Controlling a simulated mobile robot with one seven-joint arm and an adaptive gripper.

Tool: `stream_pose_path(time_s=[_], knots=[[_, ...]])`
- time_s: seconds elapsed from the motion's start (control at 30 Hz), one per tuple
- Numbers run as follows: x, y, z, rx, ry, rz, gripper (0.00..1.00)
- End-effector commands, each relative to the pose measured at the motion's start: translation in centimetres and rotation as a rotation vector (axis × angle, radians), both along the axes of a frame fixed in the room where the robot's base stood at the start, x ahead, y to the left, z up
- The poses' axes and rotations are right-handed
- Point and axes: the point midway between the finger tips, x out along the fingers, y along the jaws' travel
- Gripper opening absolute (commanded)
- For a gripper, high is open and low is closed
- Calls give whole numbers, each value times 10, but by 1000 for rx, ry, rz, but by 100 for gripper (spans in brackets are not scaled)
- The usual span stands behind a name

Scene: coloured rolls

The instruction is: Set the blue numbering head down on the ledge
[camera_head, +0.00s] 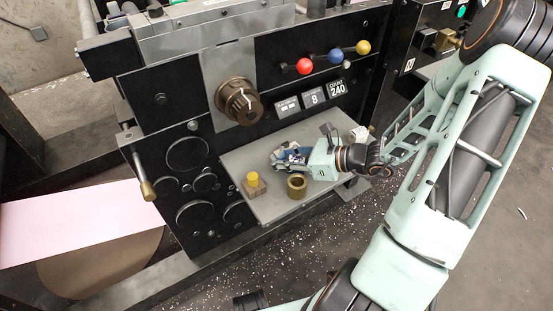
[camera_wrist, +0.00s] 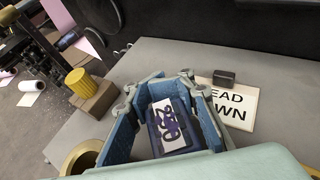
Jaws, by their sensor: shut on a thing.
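The blue numbering head (camera_wrist: 176,141) sits between the fingers of my gripper (camera_wrist: 170,92), with a white face and dark digits toward the wrist camera. In the head view my gripper (camera_head: 288,156) is low over the grey ledge (camera_head: 238,150), and its fingers mostly hide the head. My gripper is shut on the head. I cannot tell whether the head's underside touches the ledge. The ledge also shows in the wrist view (camera_wrist: 268,120). A white card (camera_wrist: 236,108) with partly hidden black lettering lies on it, just beyond and right of my fingers.
A small dark block (camera_wrist: 224,77) is at the card's far edge. The black machine panel (camera_head: 280,85) rises behind.

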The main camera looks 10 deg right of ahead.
Motion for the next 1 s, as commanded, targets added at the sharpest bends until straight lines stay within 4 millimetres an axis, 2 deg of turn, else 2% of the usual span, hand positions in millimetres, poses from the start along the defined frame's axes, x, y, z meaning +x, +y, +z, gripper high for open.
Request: stream_pose_path(time_s=[0.13, 0.17, 0.33, 0.7, 1.0], knots=[[0, 0, -4, 0, 0, 1, 0], [0, 0, -3, 0, 0, 0, 15], [0, 0, -3, 0, 0, 0, 32], [-1, -2, 3, -1, 1, -1, 32], [-32, -47, 27, -2, 1, -5, 32]])
